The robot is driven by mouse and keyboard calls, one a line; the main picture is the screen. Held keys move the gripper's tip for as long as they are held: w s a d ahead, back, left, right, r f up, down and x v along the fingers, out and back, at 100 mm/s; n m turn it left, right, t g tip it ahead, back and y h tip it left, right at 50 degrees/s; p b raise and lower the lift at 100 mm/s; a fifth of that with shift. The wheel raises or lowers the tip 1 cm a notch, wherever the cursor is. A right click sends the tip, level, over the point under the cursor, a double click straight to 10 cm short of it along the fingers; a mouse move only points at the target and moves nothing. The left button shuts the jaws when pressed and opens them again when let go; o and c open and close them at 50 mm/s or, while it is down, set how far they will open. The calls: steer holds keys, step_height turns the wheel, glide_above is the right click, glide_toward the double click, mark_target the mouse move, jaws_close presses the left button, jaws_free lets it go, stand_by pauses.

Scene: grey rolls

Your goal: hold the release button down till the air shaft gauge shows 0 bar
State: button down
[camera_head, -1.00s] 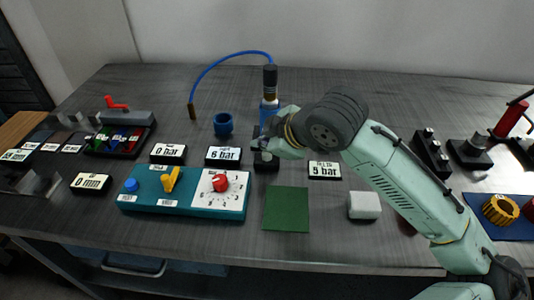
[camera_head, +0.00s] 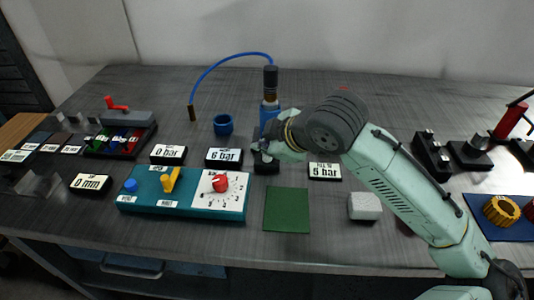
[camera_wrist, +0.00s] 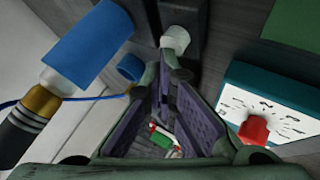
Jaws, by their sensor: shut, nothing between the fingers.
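My gripper (camera_head: 264,149) is shut and empty, with its fingertips at a small black block (camera_head: 266,167) behind the green mat. In the wrist view, a pale round cap (camera_wrist: 175,38) on a dark block lies just beyond the fingertips (camera_wrist: 177,76); I cannot tell if they touch it, or if it is the release button. One display (camera_head: 168,153) reads 0 bar, another (camera_head: 224,156) reads 6 bar, and a third (camera_head: 325,170), right of the gripper, reads 5 bar. Their small captions are too small to tell which is the air shaft gauge.
A blue cylinder (camera_head: 269,112) with a dark top and a blue hose (camera_head: 222,57) stands just behind my gripper. A teal panel (camera_head: 184,192) with a red knob (camera_head: 220,182) is front left. The green mat (camera_head: 286,209) is bare. A white block (camera_head: 364,206) lies right of it.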

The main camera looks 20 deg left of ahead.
steer(key=shift+s+a+f+b, duration=0.15)
steer(key=shift+s+f+b, duration=0.1)
steer(key=shift+f, duration=0.1)
steer(key=shift+s+a+f+b, duration=0.1)
steer(key=shift+f+b, duration=0.15)
steer(key=shift+f, duration=0.1)
stand_by(1.4)
steer(key=shift+r, duration=0.1)
stand_by(1.6)
steer(key=shift+w+d+r+p, duration=0.15)
steer(key=shift+w+r+p, duration=0.1)
steer(key=shift+r+p, duration=0.45)
steer(key=shift+r, duration=0.15)
steer(key=shift+r+p, duration=0.6)
steer(key=shift+r, duration=0.05)
steer(key=shift+w+a+r+p, duration=0.2)
steer(key=shift+a+r+p, duration=0.05)
steer(key=shift+r+p, duration=0.3)
steer(key=shift+w+a+r+p, duration=0.15)
steer(key=shift+a+r+p, duration=0.05)
steer(key=shift+r+p, duration=0.35)
steer(key=shift+w+r+p, duration=0.1)
steer(key=shift+r+p, duration=0.35)
steer(key=shift+r, duration=0.05)
steer(key=shift+d, duration=0.15)
